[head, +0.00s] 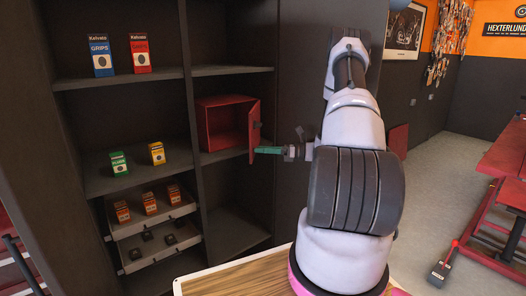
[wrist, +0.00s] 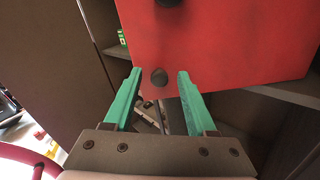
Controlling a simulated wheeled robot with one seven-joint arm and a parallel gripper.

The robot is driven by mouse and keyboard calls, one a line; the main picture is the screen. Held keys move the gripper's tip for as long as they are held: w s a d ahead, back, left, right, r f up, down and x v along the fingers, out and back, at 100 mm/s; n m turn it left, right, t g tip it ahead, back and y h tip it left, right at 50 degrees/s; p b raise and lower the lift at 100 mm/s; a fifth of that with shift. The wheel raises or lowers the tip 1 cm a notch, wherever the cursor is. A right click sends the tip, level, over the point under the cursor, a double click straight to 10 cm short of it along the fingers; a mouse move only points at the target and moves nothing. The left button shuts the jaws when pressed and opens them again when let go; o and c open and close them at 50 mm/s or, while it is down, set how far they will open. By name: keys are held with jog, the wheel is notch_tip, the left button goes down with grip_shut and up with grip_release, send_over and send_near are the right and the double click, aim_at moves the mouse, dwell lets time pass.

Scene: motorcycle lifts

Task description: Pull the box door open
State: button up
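The red box (head: 221,126) sits in a shelf compartment with its front open. Its red door (head: 254,130) is hinged on the right and stands swung well out from the box. My gripper (head: 262,150) has green fingers and is beside the door's outer face. Whether the fingertips touch the door is unclear.
The dark shelf (head: 125,75) holds several small cartons, and a tray (head: 158,252) of small parts sits low in it. A wooden tabletop (head: 225,277) is in front.

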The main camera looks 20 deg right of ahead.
jog(key=v, duration=0.7)
jog(key=shift+d, duration=0.2)
jog(key=shift+s, duration=0.1)
